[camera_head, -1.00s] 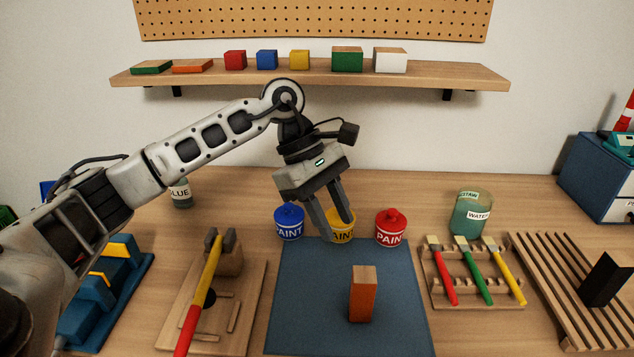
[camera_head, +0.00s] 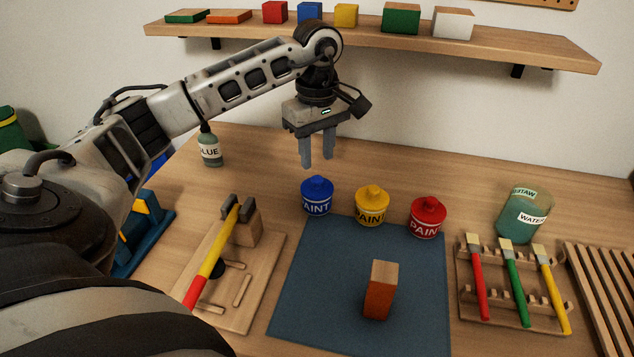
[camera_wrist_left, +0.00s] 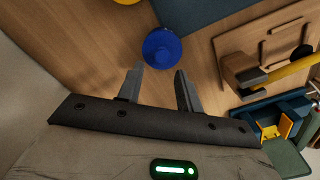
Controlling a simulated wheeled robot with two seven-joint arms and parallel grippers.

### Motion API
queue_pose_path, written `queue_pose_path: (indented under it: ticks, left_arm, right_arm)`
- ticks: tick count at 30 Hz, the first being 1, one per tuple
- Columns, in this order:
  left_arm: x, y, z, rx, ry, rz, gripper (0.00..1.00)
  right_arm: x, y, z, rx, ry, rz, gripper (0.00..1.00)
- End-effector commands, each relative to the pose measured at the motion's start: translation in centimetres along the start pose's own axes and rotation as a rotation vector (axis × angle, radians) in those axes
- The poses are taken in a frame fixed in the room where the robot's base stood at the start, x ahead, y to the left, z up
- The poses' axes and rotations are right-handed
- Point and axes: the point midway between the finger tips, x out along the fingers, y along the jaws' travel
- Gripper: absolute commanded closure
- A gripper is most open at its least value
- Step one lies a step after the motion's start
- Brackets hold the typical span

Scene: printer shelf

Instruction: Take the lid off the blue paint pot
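The blue paint pot (camera_head: 317,197) stands upright on the table at the back edge of the blue mat, with its knobbed blue lid on. It also shows from above in the left wrist view (camera_wrist_left: 161,48), just past the fingertips. My left gripper (camera_head: 318,163) is above the pot, pointing down. Its two fingers are apart with nothing between them, and they show in the left wrist view (camera_wrist_left: 159,74) too. The gripper does not touch the pot. My right gripper is not in view.
A yellow pot (camera_head: 372,207) and a red pot (camera_head: 427,218) stand close to the right. A glue bottle (camera_head: 210,148) stands behind left. An orange block (camera_head: 380,291) is on the mat (camera_head: 325,290). A shelf (camera_head: 400,42) with blocks hangs behind my arm.

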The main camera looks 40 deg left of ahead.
Motion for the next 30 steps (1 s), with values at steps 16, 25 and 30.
queue_pose_path:
  ticks: [16,25,30]
  left_arm:
    - [5.3,-0.4,0.4,0.000,0.000,0.000,0.64]
    - [5.3,-0.3,0.4,0.000,-0.001,0.000,1.00]
    - [5.3,-0.3,0.4,0.000,-0.001,0.000,1.00]
  right_arm:
    - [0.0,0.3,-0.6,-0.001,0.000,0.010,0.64]
    - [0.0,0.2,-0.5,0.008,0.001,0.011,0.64]
    - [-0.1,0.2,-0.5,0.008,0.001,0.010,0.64]
